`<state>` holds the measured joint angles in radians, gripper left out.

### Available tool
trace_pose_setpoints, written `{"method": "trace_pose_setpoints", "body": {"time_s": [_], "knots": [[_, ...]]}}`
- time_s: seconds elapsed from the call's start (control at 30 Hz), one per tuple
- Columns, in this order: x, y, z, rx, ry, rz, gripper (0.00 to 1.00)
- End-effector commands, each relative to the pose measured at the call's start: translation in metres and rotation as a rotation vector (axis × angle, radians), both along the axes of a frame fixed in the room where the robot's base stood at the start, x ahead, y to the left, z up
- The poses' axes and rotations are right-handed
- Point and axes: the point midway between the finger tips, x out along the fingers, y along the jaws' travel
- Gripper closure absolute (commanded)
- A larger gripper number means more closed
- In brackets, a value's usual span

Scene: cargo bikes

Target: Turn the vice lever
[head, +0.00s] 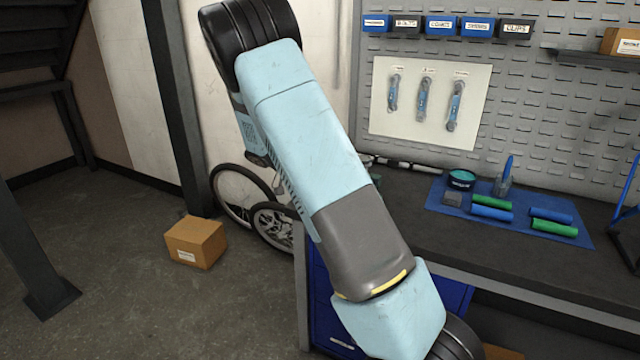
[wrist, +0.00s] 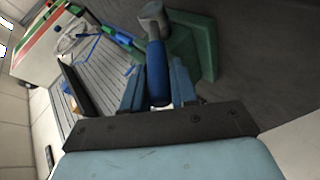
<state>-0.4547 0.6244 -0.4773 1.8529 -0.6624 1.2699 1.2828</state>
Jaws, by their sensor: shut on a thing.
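The vice lever (wrist: 157,60) shows in the wrist view with a blue grip and a rounded grey end at the top. My gripper (wrist: 159,80) has its two blue fingers on either side of the blue grip and is shut on it. A green body (wrist: 198,48), which looks like the vice, stands just behind and to the right of the lever. In the head view my arm crosses the middle of the picture, and the gripper, the lever and the vice cannot be made out there.
The dark workbench (head: 400,196) carries a blue mat (head: 440,205) with several blue and green cylinders. A pegboard (head: 590,90) with labelled bins rises behind it. A cardboard box (head: 195,242) sits on the floor beside a bicycle wheel (head: 232,200). The floor at left is mostly clear.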

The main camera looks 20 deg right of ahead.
Motion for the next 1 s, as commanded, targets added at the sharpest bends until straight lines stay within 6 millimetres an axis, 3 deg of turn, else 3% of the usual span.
{"method": "trace_pose_setpoints", "body": {"time_s": [0.8,0.83,1.0], "knots": [[0.0057,0.0026,-0.0112,-0.07,0.086,-0.004,1.0],[0.0057,0.0027,-0.0113,-0.07,0.087,-0.003,0.71],[0.0053,0.0021,-0.0106,-0.071,0.087,-0.004,0.54]]}}
